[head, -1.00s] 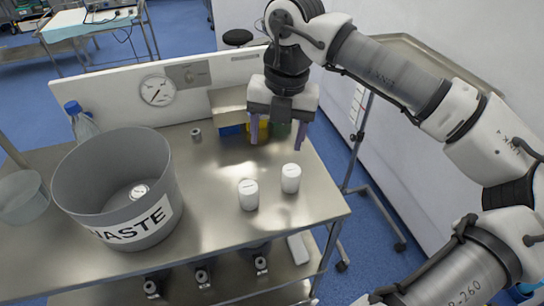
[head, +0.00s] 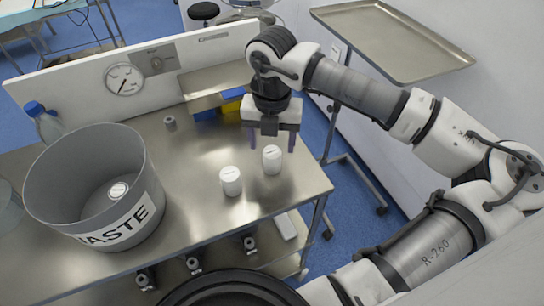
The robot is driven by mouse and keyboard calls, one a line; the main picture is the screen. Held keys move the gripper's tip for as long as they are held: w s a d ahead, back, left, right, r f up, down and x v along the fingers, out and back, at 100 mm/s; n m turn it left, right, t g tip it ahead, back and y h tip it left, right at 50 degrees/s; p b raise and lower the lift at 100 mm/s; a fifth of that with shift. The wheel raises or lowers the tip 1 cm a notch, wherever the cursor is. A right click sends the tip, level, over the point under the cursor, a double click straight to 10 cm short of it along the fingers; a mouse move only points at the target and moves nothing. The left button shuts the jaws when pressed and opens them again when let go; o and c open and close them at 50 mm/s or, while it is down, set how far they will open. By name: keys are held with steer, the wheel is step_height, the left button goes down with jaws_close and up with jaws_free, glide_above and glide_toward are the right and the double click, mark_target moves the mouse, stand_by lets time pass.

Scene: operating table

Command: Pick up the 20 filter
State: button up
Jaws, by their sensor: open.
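Two white capped cylinders stand upright on the steel table (head: 190,215) in the head view. The left white cylinder (head: 231,181) is nearer the front edge, and the right white cylinder (head: 272,160) is slightly farther back. Their labels are too small to read, so I cannot tell which is the 20 filter. My gripper (head: 271,143) is open and points down, with purple fingers apart. In the picture its fingers frame the top of the right cylinder. I cannot tell whether they are around it or above and behind it.
A large grey waste bin (head: 138,185) stands at the left with a white-capped item (head: 118,190) inside. A small grey cylinder (head: 170,121) stands near the back panel (head: 80,85). A blue-capped bottle (head: 45,122) is at the far left. Blue and yellow boxes (head: 232,104) sit behind my gripper.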

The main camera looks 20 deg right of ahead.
mark_target(272, 152)
steer(key=f, duration=0.2)
steer(key=f+p, duration=0.1)
steer(key=f, duration=0.1)
steer(key=shift+s+a, duration=0.1)
steer(key=shift+s, duration=0.1)
steer(key=c, duration=1)
